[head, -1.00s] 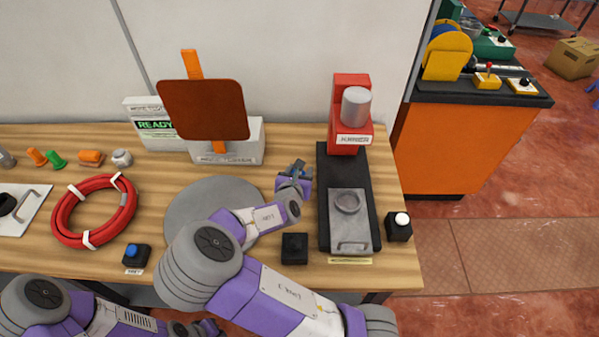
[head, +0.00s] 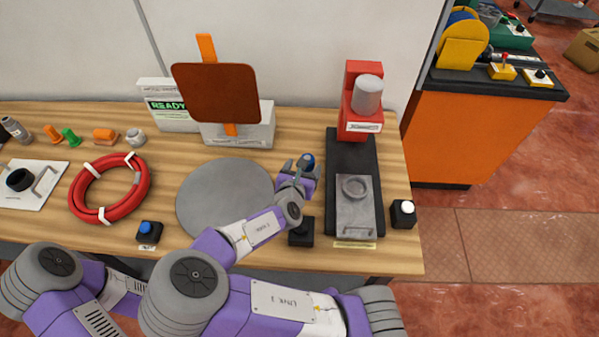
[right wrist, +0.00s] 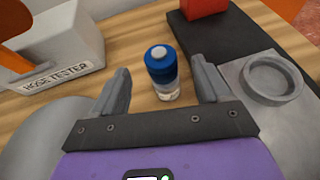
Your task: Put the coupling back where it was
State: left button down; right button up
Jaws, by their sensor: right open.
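A small upright cylinder with a blue body, pale blue cap and clear lower end (right wrist: 160,72) stands on the wooden bench; it looks like the coupling, though no label shows. Whether the cylinder is within finger reach is hard to judge. My left arm shows at lower left, but its gripper is not in view.
A grey disc (head: 222,200) lies left of the gripper. The hose tester (head: 240,128) stands behind it. A black base with a grey plate (head: 355,220) and red machine (head: 362,110) is close on the right. A black block (head: 301,234) is in front. A red hose coil (head: 82,205) lies left.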

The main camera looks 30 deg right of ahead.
jog(key=shift+p+v, duration=0.55)
jog(key=shift+v, duration=1.8)
